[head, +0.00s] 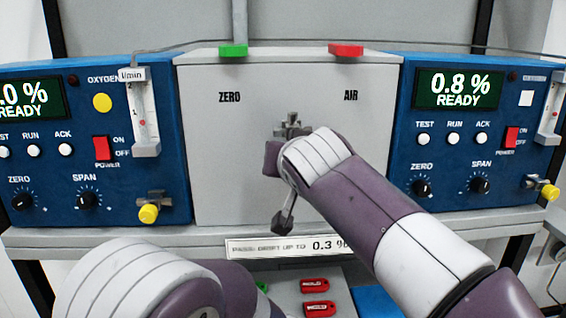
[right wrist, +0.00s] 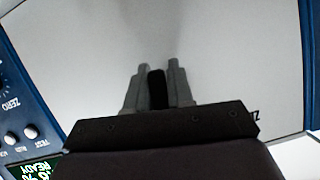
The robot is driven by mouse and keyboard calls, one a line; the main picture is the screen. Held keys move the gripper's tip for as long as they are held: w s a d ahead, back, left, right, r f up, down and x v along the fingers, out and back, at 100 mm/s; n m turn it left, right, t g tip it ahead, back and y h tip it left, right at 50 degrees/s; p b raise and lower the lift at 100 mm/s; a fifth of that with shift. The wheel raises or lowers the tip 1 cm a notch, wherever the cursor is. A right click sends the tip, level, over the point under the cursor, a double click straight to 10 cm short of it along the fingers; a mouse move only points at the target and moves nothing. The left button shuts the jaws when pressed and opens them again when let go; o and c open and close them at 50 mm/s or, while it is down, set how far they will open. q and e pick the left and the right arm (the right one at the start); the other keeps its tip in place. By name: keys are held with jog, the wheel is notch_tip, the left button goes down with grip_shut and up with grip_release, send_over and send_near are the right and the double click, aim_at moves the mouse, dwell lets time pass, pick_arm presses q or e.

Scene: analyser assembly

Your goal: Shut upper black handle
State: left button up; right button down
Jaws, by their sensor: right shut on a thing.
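The grey panel (head: 215,150) marked ZERO and AIR carries a grey metal valve fitting (head: 292,124), partly hidden by my right wrist. A dark handle (head: 286,212) on a thin stem hangs down at a slant below the wrist. In the right wrist view my right gripper (right wrist: 158,70) has its two grey fingers closed on a black handle (right wrist: 156,88), with the pale panel behind. In the head view my right wrist covers this grip, so the handle's angle to the fitting cannot be told. My left arm shows at the lower left; its gripper is not visible.
Blue analysers stand left (head: 130,195) and right (head: 395,180) of the panel, with knobs, switches and yellow-capped fittings. Green (head: 233,50) and red (head: 346,50) blocks sit along the panel's top. Red tags (head: 318,308) lie on the surface below.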

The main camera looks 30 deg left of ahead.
jog(key=shift+w+d+f+n+h, duration=0.25)
jog(key=shift+f+n+h, duration=0.15)
jog(key=shift+f+n, duration=0.15)
dwell(0.4)
jog(key=c, duration=1.1)
grip_release()
jog(key=shift+d+r, duration=0.1)
jog(key=shift+r, duration=0.15)
jog(key=b+v, duration=0.4)
jog(key=v, duration=0.8)
jog(key=shift+s+b, duration=0.3)
jog(key=shift+s, duration=0.15)
